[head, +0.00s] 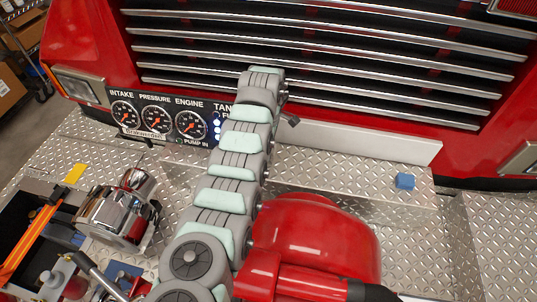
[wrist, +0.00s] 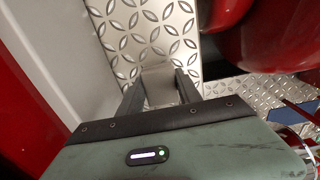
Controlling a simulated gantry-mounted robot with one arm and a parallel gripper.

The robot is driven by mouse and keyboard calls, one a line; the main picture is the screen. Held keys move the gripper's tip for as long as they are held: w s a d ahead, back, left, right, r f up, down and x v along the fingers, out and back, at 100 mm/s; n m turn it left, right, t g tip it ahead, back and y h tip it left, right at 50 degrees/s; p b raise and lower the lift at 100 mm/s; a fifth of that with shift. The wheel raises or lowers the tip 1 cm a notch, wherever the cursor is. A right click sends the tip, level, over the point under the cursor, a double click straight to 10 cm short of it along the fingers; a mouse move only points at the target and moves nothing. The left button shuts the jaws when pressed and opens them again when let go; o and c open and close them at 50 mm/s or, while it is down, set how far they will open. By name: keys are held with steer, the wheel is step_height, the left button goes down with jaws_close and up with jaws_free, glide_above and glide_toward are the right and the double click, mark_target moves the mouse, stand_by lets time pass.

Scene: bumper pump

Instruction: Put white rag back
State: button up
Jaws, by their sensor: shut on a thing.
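In the wrist view, my gripper (wrist: 160,80) points down over the diamond-plate bumper. Its two dark fingers are some way apart, with a pale grey-white piece (wrist: 158,90) between them. I take this to be the white rag, but little of it shows and its shape is hard to tell. In the head view, my arm reaches up to the front of the truck and hides the gripper and what it holds.
A red rounded housing (head: 315,235) stands right of my arm. A gauge panel (head: 160,118) is to the left, near a chrome fitting (head: 118,215) and an open black bin (head: 30,225).

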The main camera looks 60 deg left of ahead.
steer(key=shift+f, duration=1.9)
steer(key=shift+f, duration=0.15)
steer(key=o, duration=1.3)
steer(key=shift+a, duration=0.1)
step_height(320, 180, up, 12)
steer(key=shift+f, duration=0.1)
steer(key=shift+r, duration=0.25)
